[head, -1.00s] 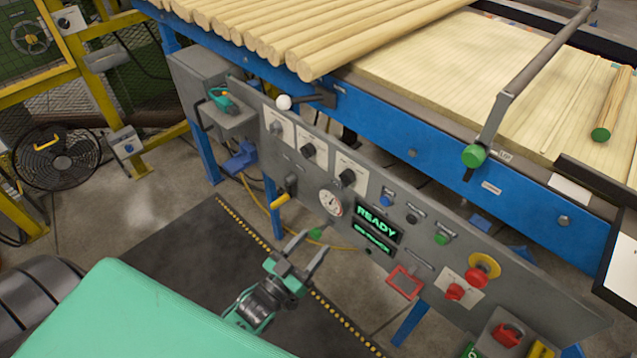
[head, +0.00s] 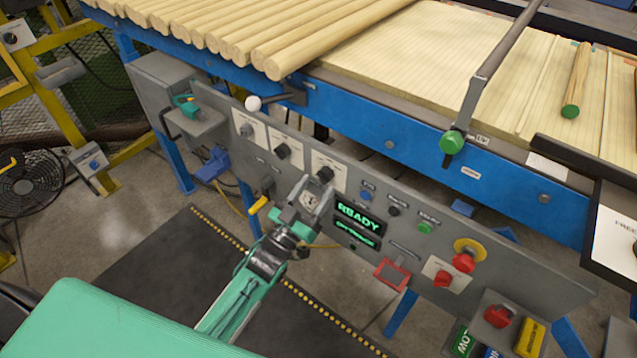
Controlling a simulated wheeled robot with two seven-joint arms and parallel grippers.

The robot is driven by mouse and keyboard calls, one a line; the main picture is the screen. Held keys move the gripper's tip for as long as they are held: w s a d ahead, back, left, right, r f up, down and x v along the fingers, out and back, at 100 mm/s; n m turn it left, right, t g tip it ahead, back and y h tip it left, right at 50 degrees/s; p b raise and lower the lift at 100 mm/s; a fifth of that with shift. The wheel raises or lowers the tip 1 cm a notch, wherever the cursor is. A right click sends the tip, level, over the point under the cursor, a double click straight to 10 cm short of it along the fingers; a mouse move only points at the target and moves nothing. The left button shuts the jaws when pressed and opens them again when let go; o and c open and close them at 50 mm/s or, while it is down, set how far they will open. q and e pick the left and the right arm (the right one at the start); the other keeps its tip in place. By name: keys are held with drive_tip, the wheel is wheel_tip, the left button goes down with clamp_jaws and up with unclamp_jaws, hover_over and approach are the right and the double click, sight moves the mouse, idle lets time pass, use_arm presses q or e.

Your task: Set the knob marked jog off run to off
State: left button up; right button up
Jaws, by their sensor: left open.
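The plate lettering is too small to read, so I cannot tell which is marked jog off run. A red knob (head: 443,279) sits on another white plate at lower right. My right gripper is out of view.
A yellow-handled lever (head: 259,205) is left of my gripper. A green READY display (head: 359,216), small push buttons and a red-and-yellow stop button (head: 466,256) lie to the right. A white ball-ended lever (head: 254,103) projects above the panel. Wooden rods lie on the blue-framed table above.

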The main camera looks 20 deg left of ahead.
use_arm(q)
drive_tip(key=shift+x, duration=1.05)
drive_tip(key=c, duration=1)
